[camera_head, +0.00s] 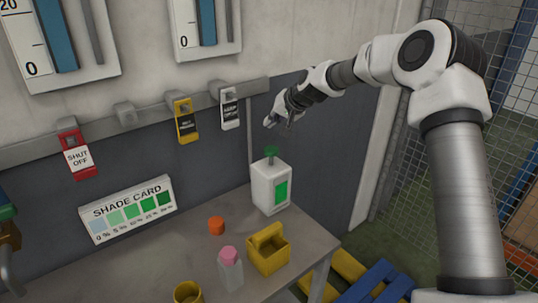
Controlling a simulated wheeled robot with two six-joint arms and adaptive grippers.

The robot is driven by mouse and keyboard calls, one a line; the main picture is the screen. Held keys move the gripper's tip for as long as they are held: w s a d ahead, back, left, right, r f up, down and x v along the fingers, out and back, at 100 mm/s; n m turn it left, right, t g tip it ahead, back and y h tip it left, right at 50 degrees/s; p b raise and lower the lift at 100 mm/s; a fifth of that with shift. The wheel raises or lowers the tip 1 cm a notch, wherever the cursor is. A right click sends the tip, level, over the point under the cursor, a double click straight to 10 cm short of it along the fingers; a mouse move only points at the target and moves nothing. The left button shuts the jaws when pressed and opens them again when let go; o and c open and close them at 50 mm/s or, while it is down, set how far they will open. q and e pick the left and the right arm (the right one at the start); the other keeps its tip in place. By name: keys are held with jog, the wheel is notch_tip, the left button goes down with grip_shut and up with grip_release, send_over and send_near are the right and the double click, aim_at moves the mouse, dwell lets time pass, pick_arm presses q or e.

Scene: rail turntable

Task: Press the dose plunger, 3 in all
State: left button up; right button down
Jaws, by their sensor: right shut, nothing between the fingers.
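The dose plunger (270,151) is a green knob on top of a white dispenser bottle (263,190) with a green panel on its front. The bottle stands upright at the back right of the table. My right gripper (268,124) is above the plunger, near the wall rail, with a visible gap between them. Its fingers are small in the view and shut with nothing held. My left gripper is not in view.
The table (150,262) holds a shade card (128,210), an orange cap (216,225), a clear bottle with a pink cap (229,268), a yellow caddy (268,254) and a yellow cup (187,292). Tags (77,155) hang from the wall rail. Mesh fencing (490,110) stands at right.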

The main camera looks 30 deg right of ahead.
aim_at(273, 149)
jog(key=f+b, duration=0.3)
jog(key=s+f+b, duration=0.1)
jog(key=f, duration=0.1)
jog(key=shift+d+f, duration=0.1)
jog(key=shift+f, duration=0.15)
jog(key=shift+w+f, duration=0.2)
jog(key=shift+w, duration=0.05)
jog(key=shift+s+r, duration=0.2)
jog(key=shift+s, duration=0.1)
jog(key=shift+w+f, duration=0.1)
jog(key=shift+w, duration=0.1)
jog(key=shift+s, duration=0.1)
jog(key=shift+f+b, duration=0.4)
jog(key=shift+b, duration=0.1)
